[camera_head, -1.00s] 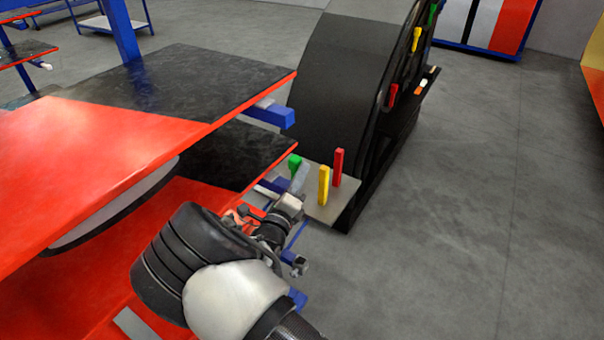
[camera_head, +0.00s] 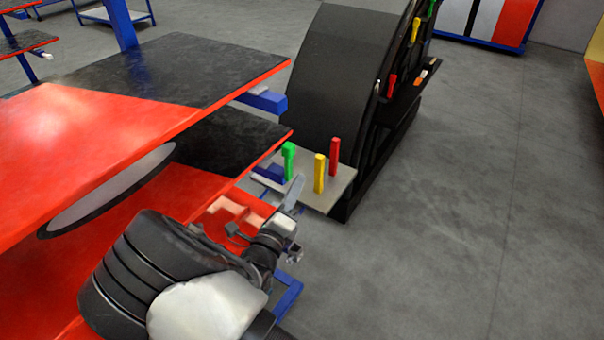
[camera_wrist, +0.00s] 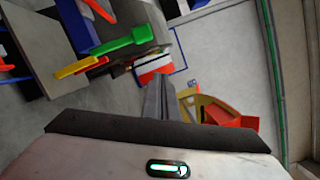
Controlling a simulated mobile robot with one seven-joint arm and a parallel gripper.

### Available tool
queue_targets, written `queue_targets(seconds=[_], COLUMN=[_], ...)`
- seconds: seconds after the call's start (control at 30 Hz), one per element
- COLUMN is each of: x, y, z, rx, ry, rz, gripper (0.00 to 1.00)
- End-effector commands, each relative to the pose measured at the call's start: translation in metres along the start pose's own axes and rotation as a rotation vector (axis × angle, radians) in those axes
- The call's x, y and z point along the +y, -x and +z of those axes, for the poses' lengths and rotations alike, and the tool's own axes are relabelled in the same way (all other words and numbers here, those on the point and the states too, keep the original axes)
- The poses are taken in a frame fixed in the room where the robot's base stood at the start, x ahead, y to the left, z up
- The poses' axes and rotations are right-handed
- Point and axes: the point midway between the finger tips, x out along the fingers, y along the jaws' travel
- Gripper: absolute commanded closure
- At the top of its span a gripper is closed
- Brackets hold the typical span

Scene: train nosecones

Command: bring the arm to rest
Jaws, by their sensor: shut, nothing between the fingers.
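My arm reaches in from the bottom of the head view, in front of the red and black shelves. My gripper (camera_head: 293,192) is at its end, close to the near edge of a small grey plate. In the wrist view my gripper (camera_wrist: 166,82) shows its fingers together, with nothing between them. The fingers look apart from the green, yellow and red upright pieces on the plate.
The grey plate (camera_head: 338,186) carries a green piece (camera_head: 289,160), a yellow piece (camera_head: 319,172) and a red piece (camera_head: 334,156). A large black curved body (camera_head: 335,75) stands behind. The red and black shelf (camera_head: 110,140) is left. Grey floor (camera_head: 460,220) at right is clear.

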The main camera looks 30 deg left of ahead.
Motion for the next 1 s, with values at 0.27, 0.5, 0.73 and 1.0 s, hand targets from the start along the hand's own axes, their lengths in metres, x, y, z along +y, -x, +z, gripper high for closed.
queue_targets(seconds=[0.27, 0.5, 0.73, 1.0], x=[-0.002, -0.002, -0.002, -0.071], y=[0.018, 0.018, 0.018, -0.019], z=[0.000, 0.000, 0.000, -0.058], rx=[0.000, 0.000, 0.002, 0.284], ry=[0.000, 0.000, 0.000, -0.239], rz=[0.000, 0.000, 0.000, -0.104], gripper=[1.00, 1.00, 1.00, 1.00])
